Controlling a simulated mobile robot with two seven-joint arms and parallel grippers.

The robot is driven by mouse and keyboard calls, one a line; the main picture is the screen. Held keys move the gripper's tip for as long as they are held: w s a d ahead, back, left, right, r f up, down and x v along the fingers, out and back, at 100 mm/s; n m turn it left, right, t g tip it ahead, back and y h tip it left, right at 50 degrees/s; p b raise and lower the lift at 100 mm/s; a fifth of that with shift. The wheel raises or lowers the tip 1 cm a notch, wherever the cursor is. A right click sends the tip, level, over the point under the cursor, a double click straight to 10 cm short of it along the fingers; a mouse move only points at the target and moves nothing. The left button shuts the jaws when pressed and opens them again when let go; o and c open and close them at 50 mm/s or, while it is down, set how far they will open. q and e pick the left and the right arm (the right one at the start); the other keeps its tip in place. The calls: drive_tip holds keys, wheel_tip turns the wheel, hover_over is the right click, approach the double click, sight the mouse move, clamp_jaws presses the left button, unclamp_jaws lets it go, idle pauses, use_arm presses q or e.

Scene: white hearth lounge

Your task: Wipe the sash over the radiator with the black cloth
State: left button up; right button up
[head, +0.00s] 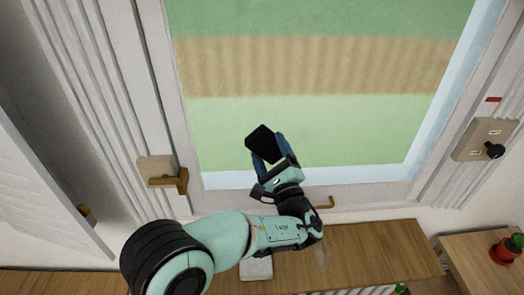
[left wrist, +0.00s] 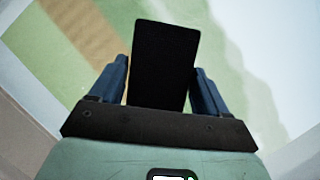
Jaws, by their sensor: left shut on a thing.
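The black cloth (head: 262,143) is a small dark block-like piece in front of the lower part of the window pane. My left gripper (head: 268,158) is shut on it, with a blue finger on each side; the cloth also fills the middle of the left wrist view (left wrist: 164,62). The sash (head: 300,75) is a white-framed window with a green and tan view behind the glass. I cannot tell whether the cloth touches the glass. My right gripper is not in view.
A wooden latch (head: 175,181) is at left. A beige plate with a black knob (head: 494,150) is at right. A red object (head: 507,249) sits lower right.

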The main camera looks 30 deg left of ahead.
sight(297, 138)
use_arm(q)
drive_tip(key=shift+w+d+p, duration=0.25)
drive_tip(key=shift+w+d, duration=0.45)
drive_tip(key=shift+d, duration=0.35)
drive_tip(key=shift+w+d+p, duration=0.25)
drive_tip(key=shift+w+d, duration=0.45)
drive_tip(key=shift+d, duration=0.35)
drive_tip(key=shift+w+d+p, duration=0.25)
drive_tip(key=shift+w+d, duration=0.2)
drive_tip(key=shift+d, duration=0.35)
drive_tip(key=shift+w+d+p, duration=0.2)
drive_tip(key=shift+w+d, duration=0.25)
drive_tip(key=shift+d, duration=0.3)
drive_tip(key=shift+w+d+r+p, duration=0.1)
drive_tip(key=shift+w+d+p, duration=0.35)
drive_tip(key=shift+d, duration=0.25)
drive_tip(key=shift+w+d+p, duration=0.3)
drive_tip(key=shift+w+d, duration=0.15)
drive_tip(key=shift+d, duration=0.4)
drive_tip(key=shift+a, duration=0.1)
drive_tip(key=shift+s+a+f+b, duration=0.2)
drive_tip(key=shift+s+a+b, duration=0.3)
drive_tip(key=shift+a+b, duration=0.25)
drive_tip(key=shift+s+a+r, duration=0.1)
drive_tip(key=shift+s+a, duration=0.4)
drive_tip(key=shift+a, duration=0.25)
